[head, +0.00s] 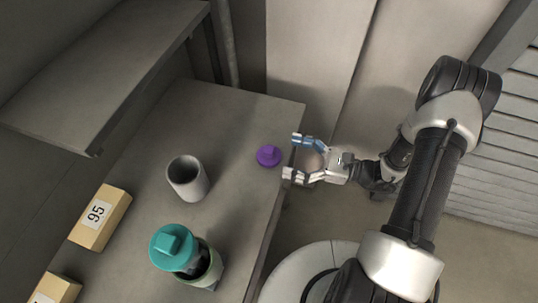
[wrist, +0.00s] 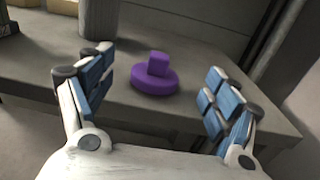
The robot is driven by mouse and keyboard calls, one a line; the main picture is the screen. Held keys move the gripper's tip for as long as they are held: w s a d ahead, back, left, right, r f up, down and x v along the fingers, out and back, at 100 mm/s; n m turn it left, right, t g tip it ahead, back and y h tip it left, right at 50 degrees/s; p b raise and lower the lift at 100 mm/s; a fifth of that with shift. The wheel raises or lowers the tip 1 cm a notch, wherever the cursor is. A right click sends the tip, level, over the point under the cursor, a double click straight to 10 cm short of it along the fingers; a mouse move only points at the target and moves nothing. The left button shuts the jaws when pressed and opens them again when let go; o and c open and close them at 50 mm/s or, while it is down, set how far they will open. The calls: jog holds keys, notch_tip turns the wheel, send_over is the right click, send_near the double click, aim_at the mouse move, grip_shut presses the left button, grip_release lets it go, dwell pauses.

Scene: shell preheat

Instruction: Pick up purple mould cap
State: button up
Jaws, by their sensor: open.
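The purple mould cap (head: 268,156) is a round disc with a raised knob on top. It lies knob up on the grey table, near the table's right edge in the head view. In the wrist view the cap (wrist: 155,78) shows ahead of my fingers, between their lines. My gripper (head: 294,157) is open and empty, just right of the cap at the table edge, with its fingers pointing at it. The blue-padded fingers (wrist: 157,95) are spread wide in the wrist view. They do not touch the cap.
A grey cup (head: 187,179) stands left of the cap. A teal-capped container (head: 174,246) stands nearer the front. A tan block marked 95 (head: 99,218) lies at the left, with another block (head: 56,289) below it. A shelf (head: 100,70) overhangs the upper left.

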aim_at(274, 152)
jog(key=x, duration=0.2)
jog(key=b+x, duration=0.1)
jog(key=x, duration=0.5)
jog(key=shift+f, duration=0.3)
jog(key=shift+c, duration=0.4)
jog(key=c, duration=1.1)
